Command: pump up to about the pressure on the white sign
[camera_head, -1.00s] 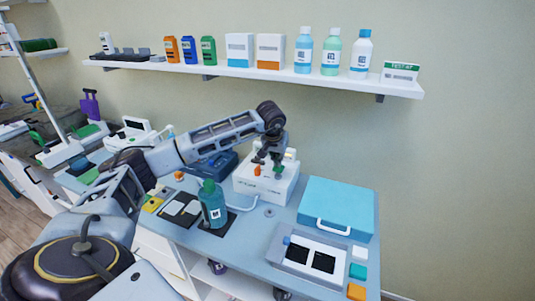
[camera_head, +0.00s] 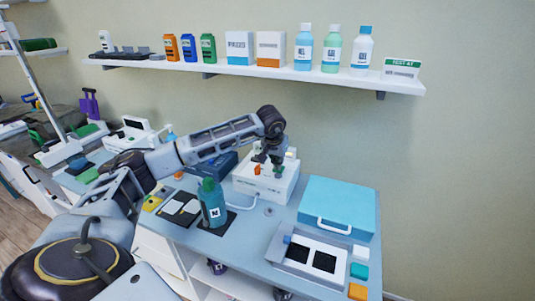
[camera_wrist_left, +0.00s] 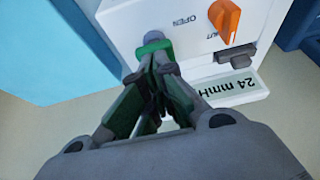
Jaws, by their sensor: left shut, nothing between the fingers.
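The white pump box (camera_head: 262,187) stands on the desk against the wall. In the left wrist view its front (camera_wrist_left: 125,14) carries an orange knob (camera_wrist_left: 226,20) by the words OPEN and SHUT. A green button (camera_wrist_left: 154,44) is beside it. A label-like readout (camera_wrist_left: 236,87) shows "24 mmH", its end cut off. My left gripper (camera_head: 265,160) is shut and empty at the box. In the wrist view its fingertips (camera_wrist_left: 160,66) are at the green button, apparently touching it. The white sign (camera_head: 401,69) with a green "TEST AT" band is on the shelf; its figure is too small to read.
A teal bottle (camera_head: 212,204) stands in front of the box, left of a white hose (camera_head: 245,207). A blue case (camera_head: 337,205) and a grey tray (camera_head: 309,256) lie to the right. The wall shelf (camera_head: 245,70) with bottles and boxes is above my arm.

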